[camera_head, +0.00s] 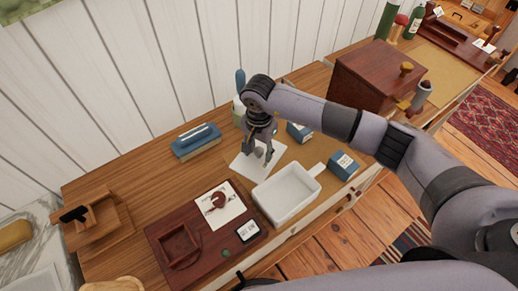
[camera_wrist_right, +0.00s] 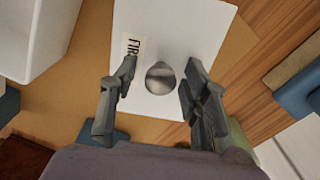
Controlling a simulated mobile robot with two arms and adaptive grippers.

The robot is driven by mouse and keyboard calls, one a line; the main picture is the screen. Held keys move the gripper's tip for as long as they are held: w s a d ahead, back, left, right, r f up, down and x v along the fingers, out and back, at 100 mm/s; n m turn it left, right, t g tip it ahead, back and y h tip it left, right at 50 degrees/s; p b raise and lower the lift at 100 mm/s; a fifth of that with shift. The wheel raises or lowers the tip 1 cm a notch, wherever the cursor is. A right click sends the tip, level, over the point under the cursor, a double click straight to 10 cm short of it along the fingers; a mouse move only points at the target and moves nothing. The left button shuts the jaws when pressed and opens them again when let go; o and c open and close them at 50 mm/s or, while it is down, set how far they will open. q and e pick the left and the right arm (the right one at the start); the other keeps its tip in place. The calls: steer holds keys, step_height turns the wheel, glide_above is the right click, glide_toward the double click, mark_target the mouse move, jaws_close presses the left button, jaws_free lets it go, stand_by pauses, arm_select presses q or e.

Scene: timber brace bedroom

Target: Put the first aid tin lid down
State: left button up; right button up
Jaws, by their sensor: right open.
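The first aid tin lid (camera_head: 247,168) is a flat white panel on the wooden tabletop, behind the open white tin (camera_head: 287,193). In the right wrist view the lid (camera_wrist_right: 205,28) has a round grey metal knob (camera_wrist_right: 160,78) and a small printed label. My right gripper (camera_head: 258,154) is over the lid. In the right wrist view its fingers (camera_wrist_right: 161,72) are open on either side of the knob, with gaps showing. The tin's white wall (camera_wrist_right: 38,35) is at upper left there. My left gripper is not in view.
Blue boxes (camera_head: 343,165) stand right of the tin. A dark red tray (camera_head: 205,262) with a card (camera_head: 219,203) lies in front left. A blue block (camera_head: 196,141) sits near the wall. A wooden chest (camera_head: 375,78) stands at the right. Bare tabletop shows at left (camera_head: 150,185).

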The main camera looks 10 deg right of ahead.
mark_target(259, 150)
steer(key=shift+r, duration=0.1)
steer(key=shift+r, duration=0.2)
step_height(259, 150, up, 12)
steer(key=b, duration=0.2)
steer(key=shift+b, duration=0.35)
steer(key=shift+f, duration=0.2)
